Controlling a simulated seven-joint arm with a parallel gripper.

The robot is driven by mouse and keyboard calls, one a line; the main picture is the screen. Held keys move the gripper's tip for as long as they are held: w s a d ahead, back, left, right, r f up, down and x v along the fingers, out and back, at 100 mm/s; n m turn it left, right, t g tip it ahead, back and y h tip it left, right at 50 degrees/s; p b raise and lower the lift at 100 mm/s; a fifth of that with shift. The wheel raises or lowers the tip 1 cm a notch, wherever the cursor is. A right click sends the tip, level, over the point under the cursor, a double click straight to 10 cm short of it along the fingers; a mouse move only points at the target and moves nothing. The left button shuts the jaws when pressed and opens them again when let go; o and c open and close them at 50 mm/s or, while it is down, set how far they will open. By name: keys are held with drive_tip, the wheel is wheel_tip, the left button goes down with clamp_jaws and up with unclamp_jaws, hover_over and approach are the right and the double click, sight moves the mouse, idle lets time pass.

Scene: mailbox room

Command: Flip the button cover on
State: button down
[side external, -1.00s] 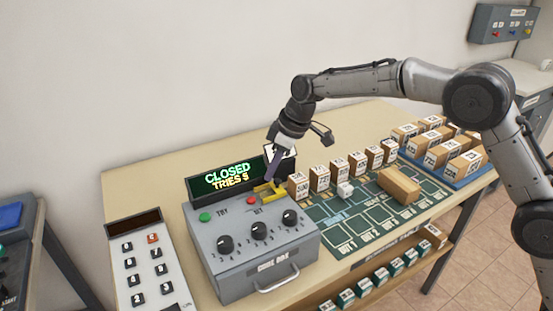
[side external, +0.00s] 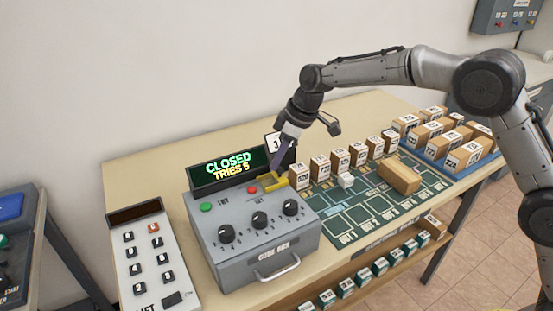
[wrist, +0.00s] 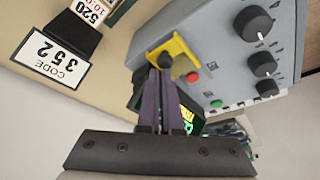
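The yellow button cover (side external: 273,182) sits at the back right corner of the grey code box (side external: 262,232). It also shows in the wrist view (wrist: 182,50), at the box's edge beside a small dark round part. My gripper (side external: 273,172) points down at the cover from behind. In the wrist view my gripper (wrist: 159,72) has its two purple fingers close together, with tips at the cover's edge. They look shut, with nothing visible between them. I cannot tell whether they touch the cover.
The box has red (side external: 252,189) and green (side external: 206,207) buttons, several black knobs and a display (side external: 228,168) reading CLOSED, TRIES 5. A code card (wrist: 57,50) reading 352 stands nearby. Several small boxes (side external: 340,162) stand right of the code box. A keypad (side external: 150,262) lies left.

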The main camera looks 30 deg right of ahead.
drive_tip(key=s+d+r+t, duration=0.1)
drive_tip(key=s+d+r, duration=0.25)
drive_tip(key=r, duration=0.55)
drive_tip(key=s+d+r+t, duration=0.1)
drive_tip(key=s+d+r, duration=0.25)
drive_tip(key=r, duration=0.65)
drive_tip(key=s+d+r+m+t+h, duration=0.1)
drive_tip(key=s+d+r, duration=0.15)
drive_tip(key=s, duration=0.45)
drive_tip(key=s+d+r+m, duration=0.1)
drive_tip(key=s+d, duration=0.2)
drive_tip(key=s, duration=0.4)
drive_tip(key=s+d+f+m+h, duration=0.1)
drive_tip(key=s+d+f+m, duration=0.1)
drive_tip(key=s+f, duration=0.5)
drive_tip(key=s+d+f+m+h, duration=0.1)
drive_tip(key=s+d+f+m, duration=0.2)
drive_tip(key=s, duration=0.9)
wheel_tip(320, 180, down, 5)
drive_tip(key=shift+r+m, duration=0.1)
drive_tip(key=shift+m, duration=0.9)
drive_tip(key=shift+s, duration=0.1)
